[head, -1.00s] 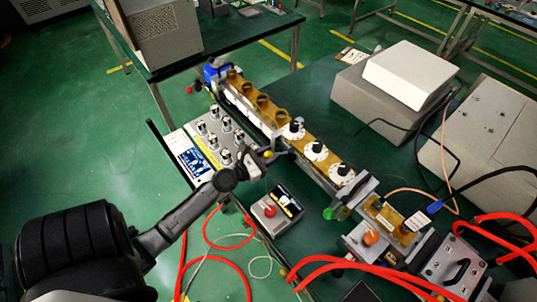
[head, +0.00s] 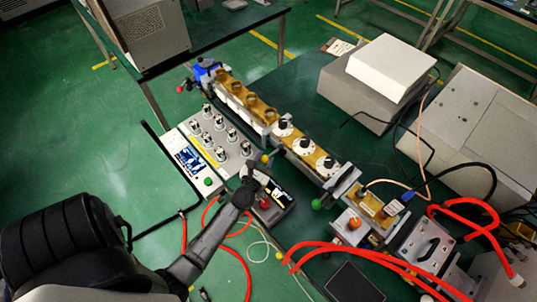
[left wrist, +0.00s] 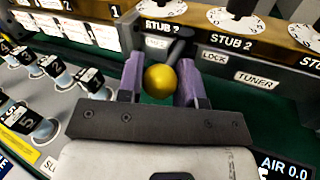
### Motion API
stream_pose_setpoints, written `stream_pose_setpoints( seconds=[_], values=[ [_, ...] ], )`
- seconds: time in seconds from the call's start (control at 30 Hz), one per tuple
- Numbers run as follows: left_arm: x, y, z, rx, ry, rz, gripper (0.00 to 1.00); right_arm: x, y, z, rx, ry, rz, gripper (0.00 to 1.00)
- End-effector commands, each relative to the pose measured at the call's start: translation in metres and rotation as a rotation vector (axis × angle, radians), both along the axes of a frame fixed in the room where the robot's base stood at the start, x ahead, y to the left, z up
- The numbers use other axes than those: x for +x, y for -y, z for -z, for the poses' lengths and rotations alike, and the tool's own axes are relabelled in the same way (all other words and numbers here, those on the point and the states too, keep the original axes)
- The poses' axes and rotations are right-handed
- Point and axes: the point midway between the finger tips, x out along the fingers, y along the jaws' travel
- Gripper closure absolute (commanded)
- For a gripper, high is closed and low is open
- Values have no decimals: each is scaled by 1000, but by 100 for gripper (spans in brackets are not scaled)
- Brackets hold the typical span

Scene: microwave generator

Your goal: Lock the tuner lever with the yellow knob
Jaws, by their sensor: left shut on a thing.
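The yellow knob (left wrist: 160,82) is a ball on the end of a dark tuner lever (left wrist: 176,50). It sits between the two purple-padded fingers of my left gripper (left wrist: 162,80), which is shut on it. The lever's pivot is hard to see. My right gripper is not in view.
A grey panel with several silver knobs (head: 212,135) lies close on the left. Red hoses (head: 340,251) run across the front.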

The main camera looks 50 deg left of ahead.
Motion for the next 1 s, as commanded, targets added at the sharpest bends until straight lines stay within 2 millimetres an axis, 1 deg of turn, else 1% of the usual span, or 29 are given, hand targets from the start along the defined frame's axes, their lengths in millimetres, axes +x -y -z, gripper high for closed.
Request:
stream_pose_setpoints(
  seconds=[0.23, 0.7, 0.73, 0.93, 1.0],
  values=[
    [-4, 0, 3, 0, -5, -79, 100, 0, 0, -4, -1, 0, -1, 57],
    [-4, 0, 4, -1, -4, -94, 100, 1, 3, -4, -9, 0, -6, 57],
    [-5, 0, 4, -1, -4, -94, 65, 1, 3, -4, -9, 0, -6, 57],
    [-4, 1, 2, 0, -3, -90, 46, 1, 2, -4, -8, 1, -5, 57],
    [-3, 1, 2, 0, -2, -89, 42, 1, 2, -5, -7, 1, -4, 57]
  ],
)
